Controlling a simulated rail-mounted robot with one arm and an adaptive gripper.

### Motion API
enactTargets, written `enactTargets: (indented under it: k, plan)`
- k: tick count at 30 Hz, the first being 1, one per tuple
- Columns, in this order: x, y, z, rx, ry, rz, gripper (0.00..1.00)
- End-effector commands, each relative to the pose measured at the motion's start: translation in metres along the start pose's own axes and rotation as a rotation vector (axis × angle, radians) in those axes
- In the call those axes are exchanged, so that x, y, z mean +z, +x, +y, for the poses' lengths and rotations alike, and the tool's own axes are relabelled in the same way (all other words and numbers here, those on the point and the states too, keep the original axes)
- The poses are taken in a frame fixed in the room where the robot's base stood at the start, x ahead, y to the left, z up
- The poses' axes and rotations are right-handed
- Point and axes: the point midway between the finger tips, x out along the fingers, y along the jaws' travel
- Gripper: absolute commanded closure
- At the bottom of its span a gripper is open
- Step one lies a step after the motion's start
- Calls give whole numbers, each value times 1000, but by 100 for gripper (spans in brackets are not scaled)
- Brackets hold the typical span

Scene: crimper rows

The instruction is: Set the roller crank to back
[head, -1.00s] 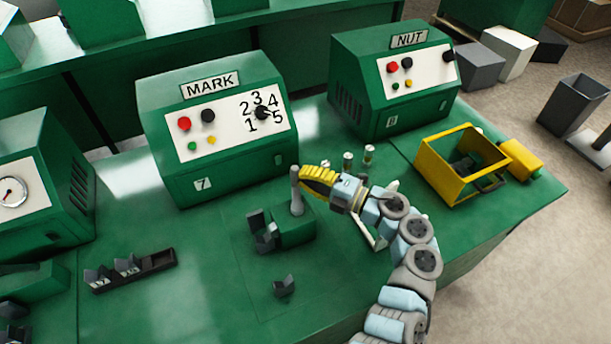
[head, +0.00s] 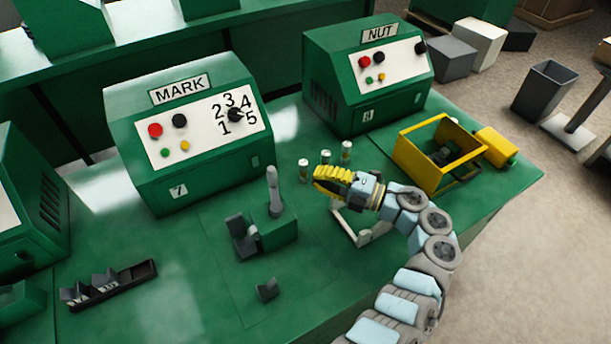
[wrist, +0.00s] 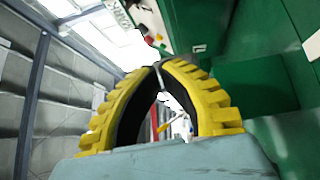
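The roller crank (head: 274,190) is a grey lever on a small green block (head: 280,233) in front of the machine labelled MARK. It stands nearly upright, its top leaning slightly left in the picture. My gripper (head: 318,182) is to the right of the crank in the head view, apart from it, with its yellow fingers pointing left. In the wrist view the ribbed fingers of my gripper (wrist: 158,66) meet at the tips, with nothing seen held between them. The crank cannot be made out in the wrist view.
The MARK machine (head: 180,140) and NUT machine (head: 368,80) stand behind. Small cylinders (head: 303,170) stand just behind my gripper. A white frame (head: 365,236) is below it. A yellow open box (head: 405,160) is at right, a dark tray (head: 110,285) at left.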

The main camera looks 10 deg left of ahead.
Motion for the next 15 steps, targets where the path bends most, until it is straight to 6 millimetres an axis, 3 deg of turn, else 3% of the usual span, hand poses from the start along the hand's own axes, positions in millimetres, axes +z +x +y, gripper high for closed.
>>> enactTargets:
  k: [15]
  plan:
    - [18, -43, -1, 4, 3, 0, 100]
